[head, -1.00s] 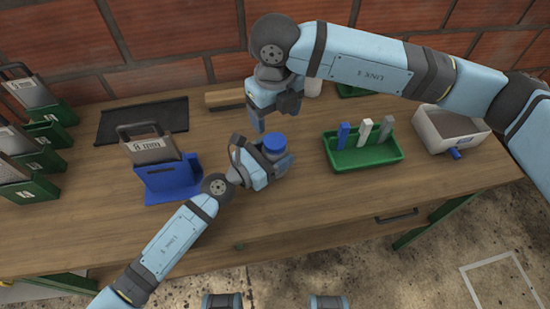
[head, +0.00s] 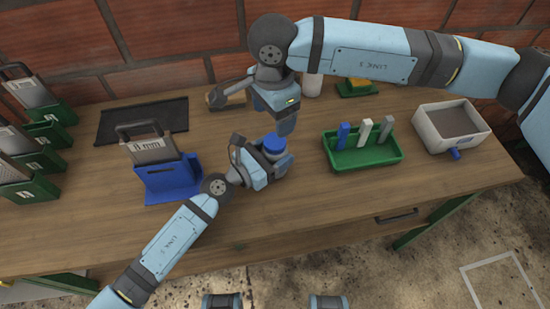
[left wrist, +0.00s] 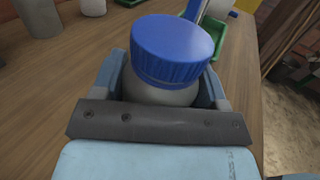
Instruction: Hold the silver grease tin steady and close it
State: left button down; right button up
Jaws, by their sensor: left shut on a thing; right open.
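The silver grease tin (left wrist: 158,95) stands in my left gripper, with a ribbed blue lid (left wrist: 172,50) on its top. In the head view the blue lid (head: 273,142) shows above the left gripper (head: 266,160), which is shut around the tin's body. The gripper hides most of the body there. Whether the lid is fully tightened cannot be told. My right gripper (head: 286,120) is open and empty, above and slightly to the right of the lid, apart from it in the picture. I cannot make out the right gripper in the left wrist view.
A green tray (head: 365,160) with blue, white and grey upright pieces stands right of the tin. A grey bin (head: 425,130) is further right. A blue stand (head: 170,185) holding a handled plate is at left. The front tabletop is clear.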

aim_at(275, 141)
jog(key=n, duration=0.8)
jog(key=shift+n, duration=0.4)
jog(key=n, duration=0.4)
jog(key=shift+d, duration=0.1)
jog(key=n, duration=0.5)
jog(key=shift+f, duration=4.05)
